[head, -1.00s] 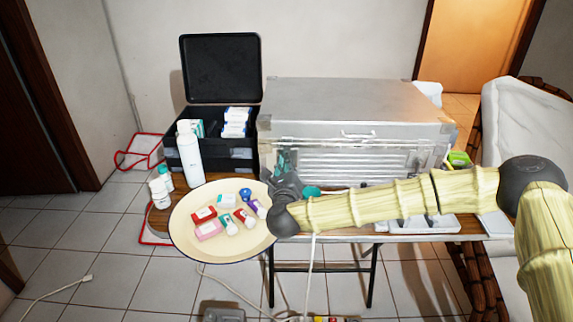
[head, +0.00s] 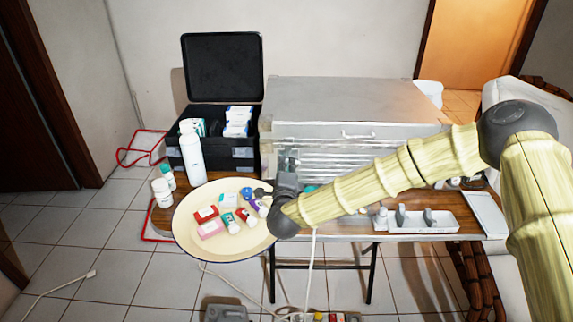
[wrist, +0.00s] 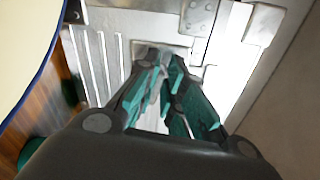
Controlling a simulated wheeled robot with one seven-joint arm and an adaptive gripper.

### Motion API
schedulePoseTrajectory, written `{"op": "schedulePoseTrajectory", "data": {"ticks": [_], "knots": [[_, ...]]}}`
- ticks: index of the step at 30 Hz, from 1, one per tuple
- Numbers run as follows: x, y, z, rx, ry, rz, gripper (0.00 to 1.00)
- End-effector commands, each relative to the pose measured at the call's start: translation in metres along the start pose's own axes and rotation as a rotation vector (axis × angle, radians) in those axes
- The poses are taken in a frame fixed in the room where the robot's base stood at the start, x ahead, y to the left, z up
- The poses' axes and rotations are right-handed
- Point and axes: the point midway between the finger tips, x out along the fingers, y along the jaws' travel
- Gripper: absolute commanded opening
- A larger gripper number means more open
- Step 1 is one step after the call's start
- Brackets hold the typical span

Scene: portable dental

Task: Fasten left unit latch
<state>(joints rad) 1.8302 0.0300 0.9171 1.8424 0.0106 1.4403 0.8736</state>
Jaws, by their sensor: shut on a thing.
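The silver metal dental unit (head: 350,100) stands closed on the table in the head view. My gripper (head: 286,172) is at the left end of its front face. In the wrist view, the teal fingers of my gripper (wrist: 163,62) are close together at a small metal latch (wrist: 160,50) on the unit's face (wrist: 112,50). The fingers appear shut on this latch. They hide most of it, so I cannot tell whether it is hooked or loose. Metal hinge-like fittings (wrist: 198,15) show beside it.
A round cream tray (head: 200,245) with small boxes and bottles lies close left of my gripper. A white bottle (head: 192,158) and an open black case (head: 222,70) stand behind it. A white holder (head: 440,222) is on the table's right side (head: 465,215).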

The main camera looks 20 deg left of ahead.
Motion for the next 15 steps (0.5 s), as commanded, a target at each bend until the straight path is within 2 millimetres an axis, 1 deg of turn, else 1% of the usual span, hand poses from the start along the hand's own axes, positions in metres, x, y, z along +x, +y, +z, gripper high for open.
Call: {"op": "schedulePoseTrajectory", "data": {"ticks": [6, 15], "knots": [[0.0000, 0.0005, 0.0000, -0.120, 0.000, 0.000, 0.00], [-0.0001, 0.0016, -0.0004, -0.195, 0.001, 0.001, 0.00]]}}
